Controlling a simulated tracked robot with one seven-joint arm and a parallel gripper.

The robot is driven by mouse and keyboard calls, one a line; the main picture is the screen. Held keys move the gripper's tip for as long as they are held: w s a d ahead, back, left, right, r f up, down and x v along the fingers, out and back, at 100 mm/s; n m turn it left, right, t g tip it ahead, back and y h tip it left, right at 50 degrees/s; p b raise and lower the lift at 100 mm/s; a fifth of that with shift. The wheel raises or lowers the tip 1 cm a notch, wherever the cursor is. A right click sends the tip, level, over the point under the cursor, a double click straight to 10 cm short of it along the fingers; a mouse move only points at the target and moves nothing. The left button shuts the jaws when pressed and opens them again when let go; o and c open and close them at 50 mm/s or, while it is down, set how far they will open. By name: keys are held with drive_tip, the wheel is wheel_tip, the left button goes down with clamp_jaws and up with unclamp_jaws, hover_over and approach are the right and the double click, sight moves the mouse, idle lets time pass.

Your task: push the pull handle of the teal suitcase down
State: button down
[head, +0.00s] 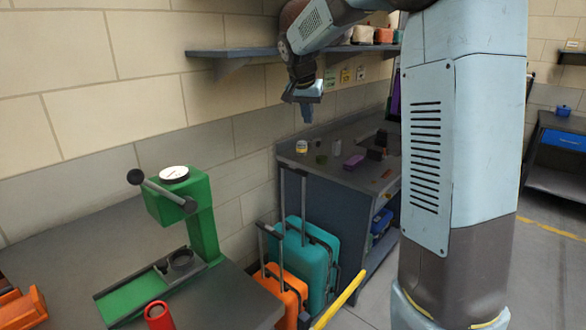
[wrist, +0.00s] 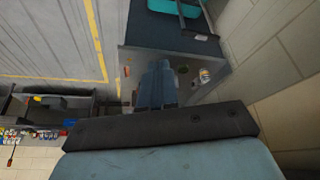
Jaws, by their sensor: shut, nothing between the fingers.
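The teal suitcase (head: 321,262) stands upright on the floor against the side of a dark cabinet. Its pull handle (head: 303,200) is extended, two thin posts rising high above the case to a dark crossbar. My gripper (head: 307,118) points down with its fingers shut and empty. In the head view it appears above and slightly right of the crossbar, apart from it; the distance in depth is hard to tell. The wrist view shows my gripper (wrist: 157,88) over the cabinet top, and the teal suitcase (wrist: 172,7) at the upper edge, partly cut off.
An orange suitcase (head: 291,297) with its own raised handle stands in front of the teal one. The cabinet top (head: 318,180) holds several small items. A wall shelf (head: 232,53) runs behind my arm. A green press (head: 205,225) stands on the near-left bench.

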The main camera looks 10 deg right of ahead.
drive_tip(key=w+a+f+m+h, duration=0.1)
drive_tip(key=w+f+m, duration=0.3)
drive_tip(key=w+f, duration=1.6)
drive_tip(key=w+a, duration=0.1)
drive_tip(key=w, duration=0.2)
drive_tip(key=shift+w+a+m+g+h, duration=0.2)
drive_tip(key=shift+m+g+h, duration=0.1)
drive_tip(key=shift+g, duration=0.1)
drive_tip(key=shift+d+f, duration=0.1)
drive_tip(key=shift+d, duration=0.05)
